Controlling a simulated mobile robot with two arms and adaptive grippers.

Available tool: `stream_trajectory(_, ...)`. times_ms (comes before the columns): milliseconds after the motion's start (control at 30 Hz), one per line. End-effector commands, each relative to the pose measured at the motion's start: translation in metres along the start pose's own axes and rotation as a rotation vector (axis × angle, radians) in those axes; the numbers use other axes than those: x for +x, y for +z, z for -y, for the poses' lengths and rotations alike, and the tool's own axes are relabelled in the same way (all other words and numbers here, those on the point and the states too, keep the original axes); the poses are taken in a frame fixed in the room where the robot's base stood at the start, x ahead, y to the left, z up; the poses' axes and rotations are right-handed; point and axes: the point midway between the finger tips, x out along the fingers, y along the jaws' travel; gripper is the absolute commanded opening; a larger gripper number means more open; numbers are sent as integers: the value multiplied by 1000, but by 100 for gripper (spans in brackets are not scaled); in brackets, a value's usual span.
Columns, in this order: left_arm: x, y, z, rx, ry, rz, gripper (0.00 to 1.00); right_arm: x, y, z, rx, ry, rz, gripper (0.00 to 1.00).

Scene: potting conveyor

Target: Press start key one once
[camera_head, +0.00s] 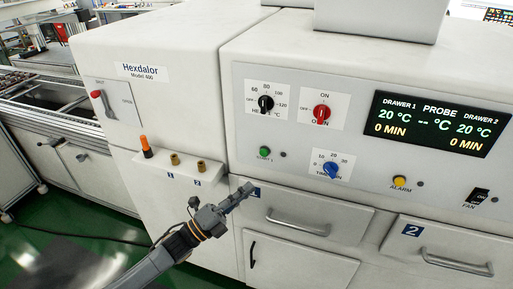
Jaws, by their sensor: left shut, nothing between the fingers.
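The green start key (264,150), with small lettering that seems to read START 1, sits on the white control panel (355,165) at its lower left. A small dark indicator is just right of it. My left gripper (249,187) comes in from the bottom left with its fingers together and empty. In the picture its tips are below and slightly left of the green key, over the area near the drawer label 1 (256,193). They look apart from the key; the exact depth to the panel is hard to tell. My right gripper is not in view.
Around the key are a black knob (266,103), red oven knob (321,113), blue timer knob (331,170) and yellow alarm button (399,181). Drawer handles (298,223) stick out below. A ledge (180,170) with an orange-topped plug (146,146) protrudes at left.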

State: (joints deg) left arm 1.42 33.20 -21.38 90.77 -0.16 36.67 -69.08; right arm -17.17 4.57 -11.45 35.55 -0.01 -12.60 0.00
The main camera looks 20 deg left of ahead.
Motion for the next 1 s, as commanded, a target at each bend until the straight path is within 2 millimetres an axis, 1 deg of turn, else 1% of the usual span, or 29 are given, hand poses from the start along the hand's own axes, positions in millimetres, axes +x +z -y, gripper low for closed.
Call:
stream_trajectory(33, 4, -2, 11, 24, -26, -16, 0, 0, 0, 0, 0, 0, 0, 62)
stream_trajectory(100, 7, -4, 20, 50, -50, -31, 0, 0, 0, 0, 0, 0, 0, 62)
stream_trajectory(200, 9, -5, 27, 68, -69, -41, 0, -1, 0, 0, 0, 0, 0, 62)
stream_trajectory(267, 9, -6, 28, 71, -72, -42, 0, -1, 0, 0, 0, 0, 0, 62)
stream_trajectory(533, 9, -5, 27, 69, -71, -41, 0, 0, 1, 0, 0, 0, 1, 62)
stream_trajectory(667, 13, -3, 24, 69, -70, -41, 0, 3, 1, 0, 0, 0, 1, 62)
stream_trajectory(767, 20, 2, 19, 69, -71, -41, 0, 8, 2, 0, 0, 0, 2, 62)
stream_trajectory(1000, 46, 20, 4, 69, -72, -40, 0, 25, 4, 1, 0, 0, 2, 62)
